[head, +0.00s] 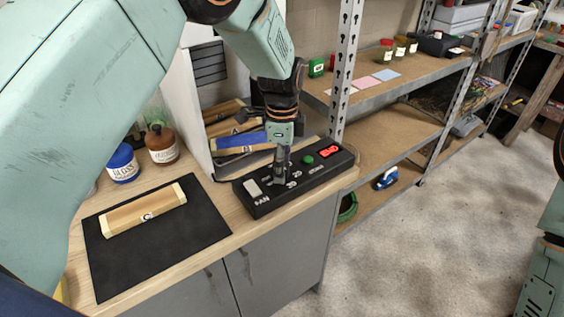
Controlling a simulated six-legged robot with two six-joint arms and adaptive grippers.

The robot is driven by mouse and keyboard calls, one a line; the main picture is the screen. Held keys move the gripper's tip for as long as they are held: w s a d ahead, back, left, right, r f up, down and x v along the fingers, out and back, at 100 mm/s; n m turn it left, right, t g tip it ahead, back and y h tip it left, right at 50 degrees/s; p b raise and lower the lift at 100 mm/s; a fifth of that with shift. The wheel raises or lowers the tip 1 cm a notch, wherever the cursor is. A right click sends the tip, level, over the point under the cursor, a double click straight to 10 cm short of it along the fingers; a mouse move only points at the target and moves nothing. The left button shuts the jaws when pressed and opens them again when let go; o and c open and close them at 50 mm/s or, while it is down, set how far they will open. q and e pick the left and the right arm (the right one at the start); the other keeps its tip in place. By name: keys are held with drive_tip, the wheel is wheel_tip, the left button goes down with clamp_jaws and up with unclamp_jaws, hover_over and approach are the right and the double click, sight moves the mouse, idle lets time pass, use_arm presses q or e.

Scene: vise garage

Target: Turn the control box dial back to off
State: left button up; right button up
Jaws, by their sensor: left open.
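The black control box (328,173) lies on the wooden counter near its right front corner. On its top are a pale switch (252,188) at the left end, a green button (308,160) and a lit red rocker switch (329,151) toward the right. My left gripper (281,176) points down over the middle of the box, with its fingertips at or just above the top face. It is open. The dial is not clearly visible; the fingers cover that part of the box, and I cannot tell whether they touch it. My right gripper is out of view.
A black mat (110,262) with a wooden block (143,210) lies on the counter at left. A blue-labelled jar (122,163) and a brown bottle (161,145) stand behind it. A white open cabinet (178,95) is behind the box. Metal shelving (400,135) stands at right.

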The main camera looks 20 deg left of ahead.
use_arm(q)
drive_tip(key=shift+s+d+r, duration=0.1)
drive_tip(key=shift+c, duration=0.4)
drive_tip(key=shift+a, duration=0.2)
drive_tip(key=c, duration=1.1)
drive_tip(key=shift+o, duration=0.2)
